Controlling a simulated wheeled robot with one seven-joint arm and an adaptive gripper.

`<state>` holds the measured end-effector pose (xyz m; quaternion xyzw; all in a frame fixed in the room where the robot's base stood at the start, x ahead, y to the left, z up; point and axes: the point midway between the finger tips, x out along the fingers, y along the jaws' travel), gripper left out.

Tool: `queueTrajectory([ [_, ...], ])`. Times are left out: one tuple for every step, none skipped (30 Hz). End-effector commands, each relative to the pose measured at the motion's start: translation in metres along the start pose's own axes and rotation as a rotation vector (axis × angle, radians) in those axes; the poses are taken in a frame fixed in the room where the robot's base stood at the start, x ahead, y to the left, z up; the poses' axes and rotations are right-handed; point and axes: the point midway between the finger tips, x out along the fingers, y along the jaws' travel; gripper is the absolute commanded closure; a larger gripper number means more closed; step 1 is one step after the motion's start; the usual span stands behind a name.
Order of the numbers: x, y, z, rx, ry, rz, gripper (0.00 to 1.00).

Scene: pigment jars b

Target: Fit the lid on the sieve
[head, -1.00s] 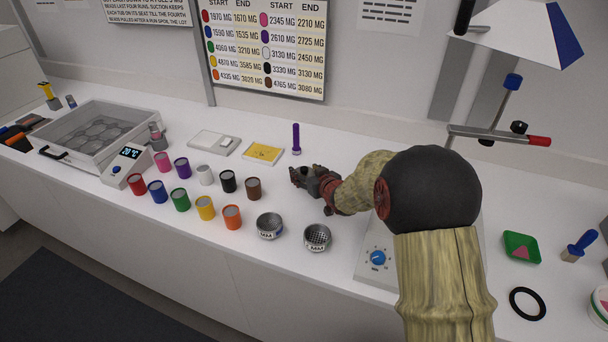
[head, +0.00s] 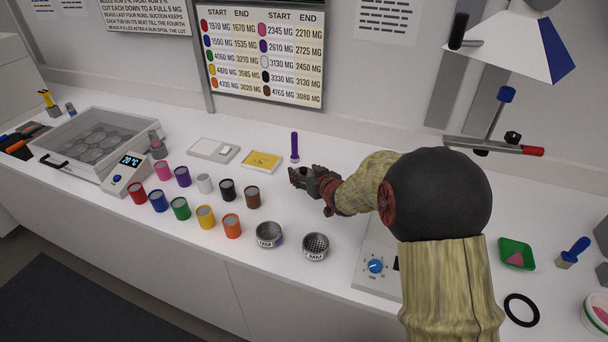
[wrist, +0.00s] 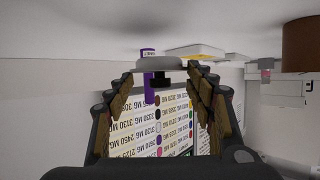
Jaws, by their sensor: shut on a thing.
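Two grey mesh sieves stand on the counter front, a left one (head: 269,234) and a right one (head: 315,246). Both have white "MM" labels; their full sizes are hard to read. My gripper (head: 297,178) is behind them, right of the brown jar. In the wrist view my gripper (wrist: 160,78) is shut on a grey disc-shaped lid (wrist: 160,63) with a black knob, held between the fingertips. That view is upside down, so the knob points up. The lid cannot be made out in the head view. The lid is apart from both sieves.
Several colored jars, including an orange one (head: 231,226) and a brown one (head: 252,197), stand left of the sieves. A purple tube (head: 294,147) and a yellow tray (head: 262,161) are behind my gripper. A dial device (head: 376,267) is at right. Counter between gripper and sieves is clear.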

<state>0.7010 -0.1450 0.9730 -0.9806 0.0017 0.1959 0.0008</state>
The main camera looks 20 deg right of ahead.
Motion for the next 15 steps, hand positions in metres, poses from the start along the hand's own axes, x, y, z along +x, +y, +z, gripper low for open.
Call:
queueTrajectory([
  [-0.015, 0.0, -0.011, -0.001, 0.002, 0.001, 0.71],
  [-0.022, 0.0, -0.016, -0.002, 0.003, 0.001, 0.71],
  [-0.033, 0.0, -0.022, -0.002, 0.004, 0.002, 0.71],
  [-0.041, 0.0, -0.026, -0.001, 0.003, 0.002, 0.71],
  [-0.048, 0.0, -0.03, -0.001, 0.004, 0.002, 0.71],
  [-0.059, -0.001, -0.035, -0.001, 0.003, 0.002, 0.71],
  [-0.066, -0.001, -0.038, -0.001, 0.003, 0.002, 0.71],
  [-0.074, -0.001, -0.036, 0.0, 0.001, 0.002, 0.71],
  [-0.085, -0.002, -0.035, -0.001, 0.001, 0.002, 0.71],
  [-0.092, -0.002, -0.034, -0.001, 0.0, 0.003, 0.71],
  [-0.099, -0.002, -0.035, -0.001, 0.001, 0.003, 0.71],
  [-0.108, -0.003, -0.034, 0.0, 0.0, 0.003, 0.71],
  [-0.114, -0.003, -0.035, 0.0, 0.001, 0.002, 0.71],
  [-0.12, -0.003, -0.034, -0.001, 0.001, 0.002, 0.71],
  [-0.127, -0.003, -0.034, 0.0, 0.001, 0.002, 0.71],
])
